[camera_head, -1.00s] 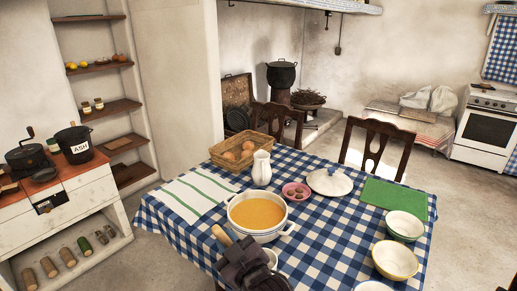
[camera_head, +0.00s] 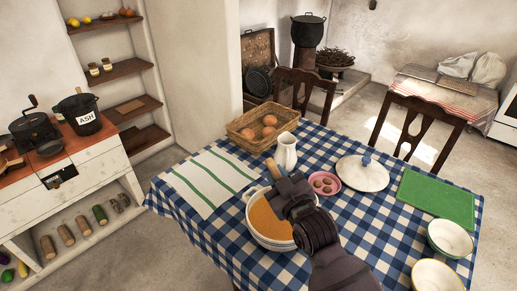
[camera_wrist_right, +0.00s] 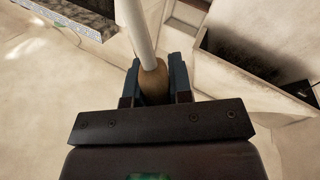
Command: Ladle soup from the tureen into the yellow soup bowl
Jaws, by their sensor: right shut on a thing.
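The white tureen (camera_head: 261,238) with blue bands stands on the checked tablecloth and holds orange soup (camera_head: 268,220). My right gripper (camera_head: 282,183) is over the tureen, shut on the ladle's wooden handle (camera_head: 271,167). In the right wrist view, the jaws (camera_wrist_right: 153,88) clasp the wooden grip (camera_wrist_right: 153,76), and a pale shaft (camera_wrist_right: 137,28) runs up from it. The ladle's scoop is hidden in the head view. The yellow soup bowl (camera_head: 437,276), white inside with a yellow rim, is at the lower right, cut by the frame edge. My left gripper is out of view.
A green-rimmed bowl (camera_head: 450,239) stands behind the yellow one. A green mat (camera_head: 437,198) lies at right; chairs stand behind the table.

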